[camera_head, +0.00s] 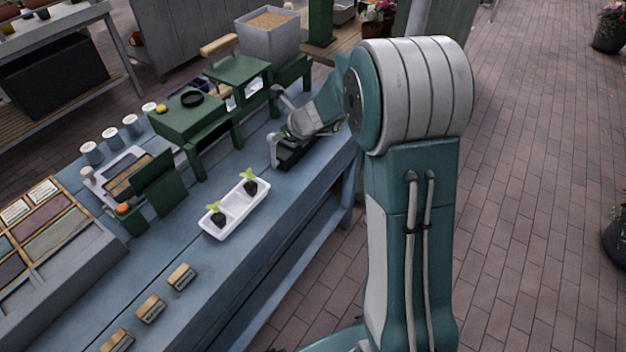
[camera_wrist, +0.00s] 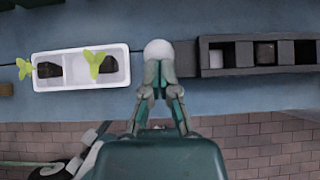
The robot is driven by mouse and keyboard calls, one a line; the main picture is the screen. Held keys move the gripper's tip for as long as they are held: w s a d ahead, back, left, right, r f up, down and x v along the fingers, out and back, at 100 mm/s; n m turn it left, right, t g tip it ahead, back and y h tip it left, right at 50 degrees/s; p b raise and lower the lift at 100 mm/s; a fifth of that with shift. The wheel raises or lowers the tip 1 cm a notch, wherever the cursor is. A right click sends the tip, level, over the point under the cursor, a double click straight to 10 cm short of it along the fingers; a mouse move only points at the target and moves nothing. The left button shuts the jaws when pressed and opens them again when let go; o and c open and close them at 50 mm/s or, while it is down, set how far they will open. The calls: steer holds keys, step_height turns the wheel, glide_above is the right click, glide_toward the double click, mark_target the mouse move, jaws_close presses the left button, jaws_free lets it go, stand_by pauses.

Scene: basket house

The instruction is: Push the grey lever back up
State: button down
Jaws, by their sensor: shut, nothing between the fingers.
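In the wrist view my gripper (camera_wrist: 159,68) is shut, with nothing between its fingers. A pale grey rounded knob (camera_wrist: 158,49), which looks like the end of the grey lever, shows just beyond the fingertips. I cannot tell whether they touch. The lever's shaft and its angle are hidden from this view. The holder also shows right of my fingers in the wrist view (camera_wrist: 230,40). The lever cannot be told apart from my gripper in the head view.
A white tray (camera_head: 228,221) with two seedlings stands close to the left of my gripper. Green stands (camera_head: 188,118) and a grey bin (camera_head: 268,40) are behind. The bench (camera_head: 240,265) is clear in front of the tray.

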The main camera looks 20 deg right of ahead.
steer(key=shift+w+a+r, duration=0.1)
steer(key=shift+w+a, duration=0.3)
steer(key=shift+d, duration=0.1)
stand_by(0.3)
